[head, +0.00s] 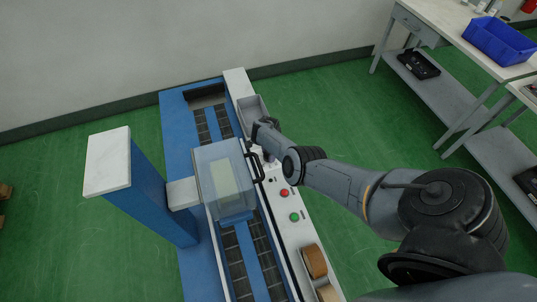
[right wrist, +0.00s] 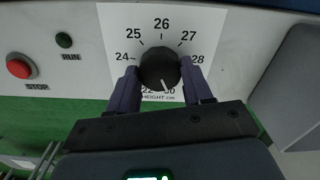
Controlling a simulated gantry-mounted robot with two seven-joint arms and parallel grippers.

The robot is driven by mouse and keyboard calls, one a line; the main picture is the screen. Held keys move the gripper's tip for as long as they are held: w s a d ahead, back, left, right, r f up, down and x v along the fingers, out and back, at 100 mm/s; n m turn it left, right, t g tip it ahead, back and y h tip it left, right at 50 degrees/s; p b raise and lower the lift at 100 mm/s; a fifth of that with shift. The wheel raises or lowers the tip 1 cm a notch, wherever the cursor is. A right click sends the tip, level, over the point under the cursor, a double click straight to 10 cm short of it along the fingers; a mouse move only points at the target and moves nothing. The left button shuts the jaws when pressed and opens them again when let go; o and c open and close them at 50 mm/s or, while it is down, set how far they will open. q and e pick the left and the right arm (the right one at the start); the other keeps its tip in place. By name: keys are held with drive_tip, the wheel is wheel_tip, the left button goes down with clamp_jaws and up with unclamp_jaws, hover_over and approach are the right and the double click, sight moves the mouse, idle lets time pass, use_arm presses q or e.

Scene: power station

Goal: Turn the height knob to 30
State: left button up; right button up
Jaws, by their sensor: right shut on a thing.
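The black height knob (right wrist: 158,66) sits on a white dial plate (right wrist: 118,22) in the right wrist view. Numbers 24 to 28 show around its top, and 30 shows below it, partly covered. The knob's white pointer line points down and slightly right, toward the 30. My right gripper (right wrist: 161,72) is shut on the knob, one finger on each side. In the head view my right gripper (head: 257,138) is at the machine's white side panel (head: 283,220), where the knob is hidden. My left gripper is not in view.
A red STOP button (right wrist: 19,66) and a green RUN button (right wrist: 64,40) are beside the dial. A clear guard (head: 224,178) with a black handle is close to my right gripper. A grey tray (head: 251,106) is beyond. A workbench (head: 440,35) stands at right.

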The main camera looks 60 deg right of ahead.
drive_tip(key=shift+m, duration=0.4)
drive_tip(key=o, duration=1)
drive_tip(key=shift+o, duration=0.2)
drive_tip(key=shift+r+p, duration=0.3)
drive_tip(key=shift+r, duration=0.25)
wheel_tip(320, 180, up, 10)
drive_tip(key=p, duration=0.5)
drive_tip(key=shift+f+p, duration=0.15)
drive_tip(key=shift+p, duration=0.15)
